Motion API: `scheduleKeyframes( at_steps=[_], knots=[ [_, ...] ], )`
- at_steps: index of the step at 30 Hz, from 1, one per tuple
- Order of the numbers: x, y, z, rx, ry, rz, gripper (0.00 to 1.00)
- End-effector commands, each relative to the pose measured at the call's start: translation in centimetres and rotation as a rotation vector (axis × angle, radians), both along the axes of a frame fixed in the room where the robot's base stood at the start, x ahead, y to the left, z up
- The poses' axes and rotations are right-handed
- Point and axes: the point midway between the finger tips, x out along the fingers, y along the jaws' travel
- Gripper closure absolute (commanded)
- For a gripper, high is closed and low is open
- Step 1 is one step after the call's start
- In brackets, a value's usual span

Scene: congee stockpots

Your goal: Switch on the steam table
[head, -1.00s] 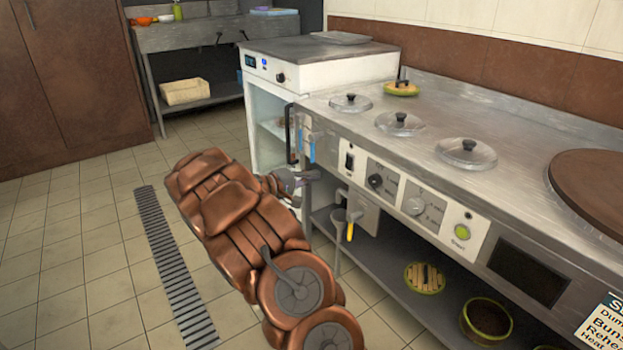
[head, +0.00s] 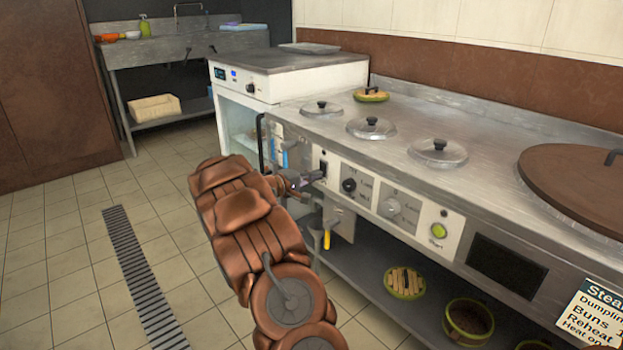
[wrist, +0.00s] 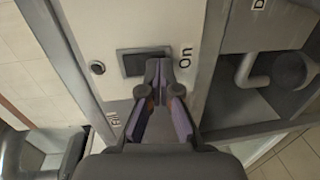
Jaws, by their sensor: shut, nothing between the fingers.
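The steam table (head: 470,175) is the long steel counter at the right in the head view, with a control panel on its front. A dark rocker switch (head: 323,168) sits at the panel's left end. The switch also shows in the wrist view (wrist: 138,63), beside the word "On". My gripper (head: 312,180) is shut and empty, right at the switch in the head view. In the wrist view its closed fingertips (wrist: 162,72) overlap the switch's edge on the "On" side and hide part of it. I cannot tell whether they touch it or which way the switch is tipped.
Two knobs (head: 348,186) (head: 390,207), a green Start button (head: 438,231) and a dark screen (head: 505,267) line the panel. Lidded wells (head: 371,128) are on top. A lower shelf holds green-rimmed baskets (head: 404,283). A white cabinet (head: 290,82) stands left. Floor at left is clear.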

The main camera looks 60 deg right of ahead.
Motion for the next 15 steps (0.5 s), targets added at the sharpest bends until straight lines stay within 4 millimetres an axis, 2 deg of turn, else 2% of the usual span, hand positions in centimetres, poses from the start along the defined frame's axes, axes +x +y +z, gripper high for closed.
scheduleKeyframes(
  at_steps=[11,15],
  knots=[
    [-0.24,-0.55,-0.69,-0.047,0.013,-0.002,1.00],
    [-0.18,-0.53,-0.17,-0.053,0.015,-0.001,1.00]
  ],
)
